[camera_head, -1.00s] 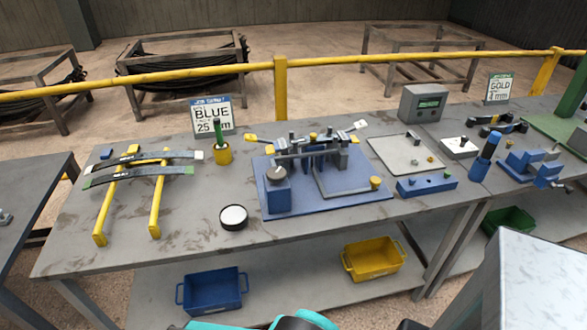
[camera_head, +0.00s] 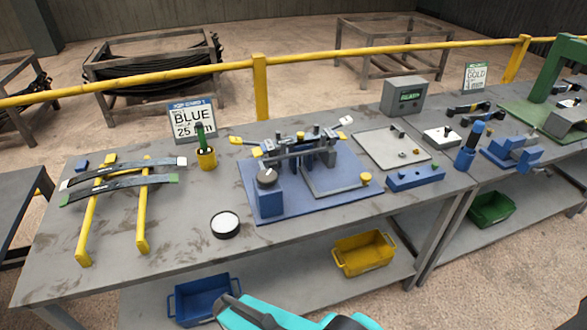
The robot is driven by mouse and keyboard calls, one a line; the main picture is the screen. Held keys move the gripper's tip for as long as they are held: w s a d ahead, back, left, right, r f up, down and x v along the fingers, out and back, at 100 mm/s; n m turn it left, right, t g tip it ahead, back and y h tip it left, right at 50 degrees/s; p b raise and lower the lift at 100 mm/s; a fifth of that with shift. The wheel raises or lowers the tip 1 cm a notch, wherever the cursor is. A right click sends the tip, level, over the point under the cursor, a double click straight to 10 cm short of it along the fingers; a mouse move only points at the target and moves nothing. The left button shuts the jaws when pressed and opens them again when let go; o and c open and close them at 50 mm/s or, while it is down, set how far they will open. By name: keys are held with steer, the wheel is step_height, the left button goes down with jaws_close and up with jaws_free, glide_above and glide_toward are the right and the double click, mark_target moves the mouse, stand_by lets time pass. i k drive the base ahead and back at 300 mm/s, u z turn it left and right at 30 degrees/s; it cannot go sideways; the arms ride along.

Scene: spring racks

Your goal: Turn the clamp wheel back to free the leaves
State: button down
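The clamp fixture stands on a blue base plate (camera_head: 345,200) at the middle of the bench. A grey round knob, which looks like the clamp wheel (camera_head: 267,176), sits on a blue block (camera_head: 270,204) at its left front. Dark leaves (camera_head: 290,153) with yellow and white tips lie across the fixture, partly hidden by its posts. My teal and dark arm end shows at the bottom edge, with a dark part of my gripper (camera_head: 240,308) in front of the bench, well apart from the wheel. Its fingertips cannot be made out clearly.
Two loose leaves (camera_head: 122,190) rest on yellow rails (camera_head: 88,215) at left. A yellow cup (camera_head: 207,158), a round white-topped tin (camera_head: 225,224) and a blue block with knobs (camera_head: 415,178) stand near the fixture. Blue (camera_head: 205,297) and yellow bins (camera_head: 365,253) sit below the bench.

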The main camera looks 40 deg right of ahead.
mark_target(267, 177)
steer(key=u, duration=1.25)
steer(key=k, duration=0.1)
steer(key=z, duration=2.35)
steer(key=k, duration=0.9)
steer(key=u, duration=0.2)
steer(key=i, duration=0.65)
steer(key=z, duration=0.05)
